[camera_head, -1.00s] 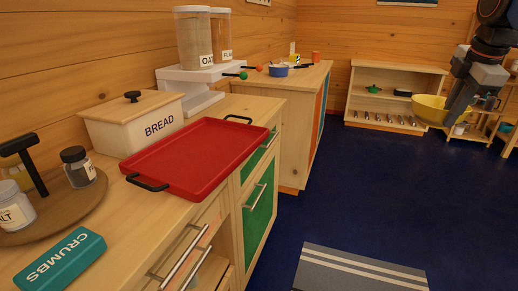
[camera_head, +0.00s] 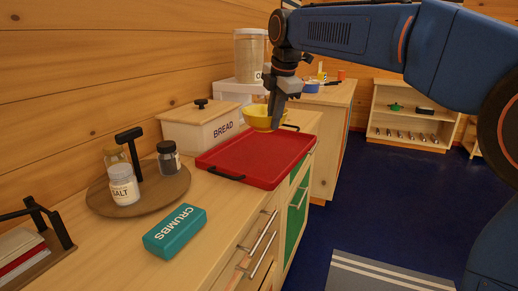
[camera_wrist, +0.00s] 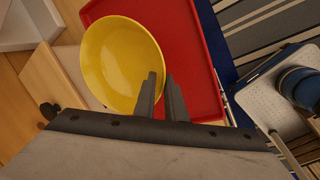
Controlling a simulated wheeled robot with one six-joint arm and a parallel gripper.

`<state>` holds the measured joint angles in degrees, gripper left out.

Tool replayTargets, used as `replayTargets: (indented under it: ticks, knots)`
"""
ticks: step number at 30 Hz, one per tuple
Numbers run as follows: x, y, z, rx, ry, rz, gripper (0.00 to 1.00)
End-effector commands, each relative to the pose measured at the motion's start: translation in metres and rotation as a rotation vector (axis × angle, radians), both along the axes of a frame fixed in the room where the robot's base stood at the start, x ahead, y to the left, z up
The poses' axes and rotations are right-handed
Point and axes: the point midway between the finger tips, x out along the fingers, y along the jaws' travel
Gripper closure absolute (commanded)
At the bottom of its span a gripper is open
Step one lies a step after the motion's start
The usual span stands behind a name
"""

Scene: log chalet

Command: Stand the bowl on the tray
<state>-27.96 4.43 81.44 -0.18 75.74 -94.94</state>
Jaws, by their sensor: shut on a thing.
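The yellow bowl (camera_head: 258,117) is upright in my gripper (camera_head: 276,122), held by its rim. In the wrist view the bowl (camera_wrist: 112,62) shows its empty inside, and my gripper (camera_wrist: 160,85) is shut on its near right rim. The red tray (camera_head: 245,170) lies flat on the wooden counter. The bowl hangs over the far left part of the tray, close to the bread box; in the wrist view the red tray (camera_wrist: 200,60) shows beneath and to the right of it. The gap between bowl and tray is hard to judge.
The bread box (camera_head: 200,128) stands just left of the tray's far end. A round wooden board (camera_head: 160,190) with jars and a teal crumbs box (camera_head: 175,231) are nearer. The tray's near and right parts are clear.

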Motion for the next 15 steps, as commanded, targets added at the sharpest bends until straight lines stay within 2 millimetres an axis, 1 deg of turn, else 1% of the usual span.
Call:
replayTargets:
  ticks: [1, 3, 6, 11, 15]
  knots:
    - [-0.001, -0.001, -0.009, 0.0, 0.001, -0.001, 1.0]
    - [0.0, 0.0, -0.02, 0.0, 0.001, -0.001, 1.0]
    - [0.0, 0.0, -0.032, 0.0, 0.0, 0.0, 1.0]
    - [0.0, 0.0, -0.041, 0.0, 0.0, 0.0, 1.0]
    - [0.0, 0.0, -0.054, -0.001, 0.001, 0.0, 1.0]
